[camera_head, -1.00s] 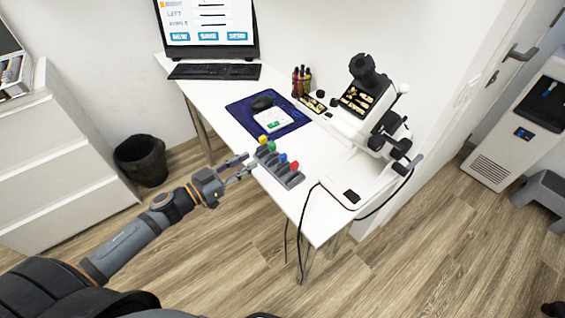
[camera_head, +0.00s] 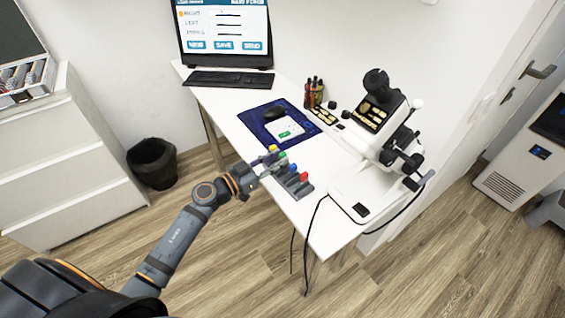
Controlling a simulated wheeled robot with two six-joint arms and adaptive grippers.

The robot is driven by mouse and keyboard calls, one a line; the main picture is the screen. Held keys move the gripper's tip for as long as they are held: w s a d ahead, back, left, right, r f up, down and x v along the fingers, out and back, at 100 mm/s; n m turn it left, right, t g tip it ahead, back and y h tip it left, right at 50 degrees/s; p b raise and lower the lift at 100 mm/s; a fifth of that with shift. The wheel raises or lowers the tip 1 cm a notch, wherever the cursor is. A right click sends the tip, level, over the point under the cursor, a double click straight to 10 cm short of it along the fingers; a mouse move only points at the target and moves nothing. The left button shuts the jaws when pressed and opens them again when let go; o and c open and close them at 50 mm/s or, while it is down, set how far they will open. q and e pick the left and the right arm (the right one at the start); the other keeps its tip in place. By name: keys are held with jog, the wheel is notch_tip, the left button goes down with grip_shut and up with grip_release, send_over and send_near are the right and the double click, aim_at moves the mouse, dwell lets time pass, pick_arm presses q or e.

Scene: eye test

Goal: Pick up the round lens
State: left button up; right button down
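My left gripper (camera_head: 268,165) reaches over the front left edge of the white desk (camera_head: 322,228). Its two fingers look apart, close to the yellow-topped end of a small grey rack (camera_head: 303,190). Whether it touches the rack is too small to tell. The rack holds pieces with yellow, green, blue and red (camera_head: 304,177) tops. I cannot single out the round lens for certain. A small black round piece (camera_head: 332,104) lies by the pen holder. My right gripper is not in view.
A microscope-like device (camera_head: 385,140) stands at the desk's right, its cable hanging over the front edge. A blue mat (camera_head: 252,119) holds a mouse and a white box (camera_head: 285,131). A keyboard (camera_head: 228,79) and monitor are at the back. A black bin (camera_head: 152,162) stands left.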

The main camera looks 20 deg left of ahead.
pick_arm(q)
jog(key=x, duration=0.2)
jog(key=shift+w+d+f, duration=0.15)
jog(key=shift+w+d, duration=0.1)
jog(key=shift+w, duration=0.05)
jog(key=shift+s, duration=0.1)
jog(key=shift+c, duration=0.2)
grip_shut()
